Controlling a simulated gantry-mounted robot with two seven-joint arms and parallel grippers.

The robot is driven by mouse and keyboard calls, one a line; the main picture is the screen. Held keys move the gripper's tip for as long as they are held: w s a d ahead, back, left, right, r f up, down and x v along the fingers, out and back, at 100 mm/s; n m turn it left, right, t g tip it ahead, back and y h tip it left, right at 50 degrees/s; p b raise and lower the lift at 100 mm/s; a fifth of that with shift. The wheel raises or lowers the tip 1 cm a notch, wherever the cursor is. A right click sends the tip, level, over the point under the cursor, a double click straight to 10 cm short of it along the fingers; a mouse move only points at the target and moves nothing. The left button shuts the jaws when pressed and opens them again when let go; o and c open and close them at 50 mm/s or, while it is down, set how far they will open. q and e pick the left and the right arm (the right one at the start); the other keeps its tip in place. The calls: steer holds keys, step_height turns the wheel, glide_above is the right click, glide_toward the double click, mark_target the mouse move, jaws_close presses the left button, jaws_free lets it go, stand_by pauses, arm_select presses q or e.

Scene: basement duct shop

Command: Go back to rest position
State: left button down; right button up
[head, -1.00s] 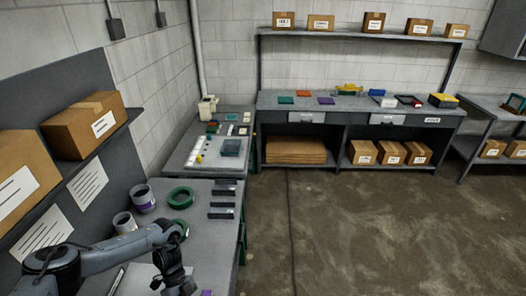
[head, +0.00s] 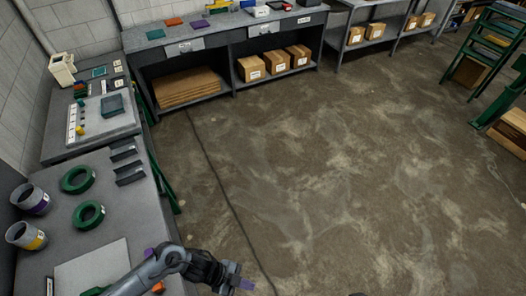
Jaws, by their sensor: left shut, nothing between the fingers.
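My left gripper (head: 240,279) is at the bottom of the head view, on the arm that comes in from the lower left. It is shut and empty, held out past the right edge of the near grey table (head: 120,215), with the floor behind it. A small bluish-purple part shows at its tip. My right gripper is not in view.
On the near table are two green rings (head: 89,214), two cups (head: 27,236), dark channel pieces (head: 130,174) and a pale sheet (head: 92,272). A purple piece (head: 149,252) and an orange piece (head: 158,287) sit by the arm. A shelved bench (head: 225,45) stands behind. The concrete floor (head: 330,170) is open. A green rack (head: 489,45) stands at right.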

arm_select(q)
steer(key=w+a+r+n+t+y, duration=0.3)
steer(key=a+r+n+t+y, duration=0.25)
steer(key=a+n+t, duration=0.2)
steer(key=s+a+r+n+g+y, duration=0.1)
steer(key=s+a+r+n+y, duration=0.3)
steer(key=a, duration=0.5)
steer(key=s+a+r+n+g+y, duration=0.1)
steer(key=s+a+r+n+y, duration=0.25)
steer(key=s+a, duration=0.4)
steer(key=w+d+n+h, duration=0.1)
steer(key=d+n+h, duration=0.3)
steer(key=d, duration=0.3)
step_height(320, 180, up, 12)
steer(key=p, duration=1.2)
steer(key=shift+d+r+g+p, duration=0.25)
steer(key=shift+d+g+p, duration=0.05)
steer(key=shift+g, duration=0.05)
steer(key=shift+w, duration=0.1)
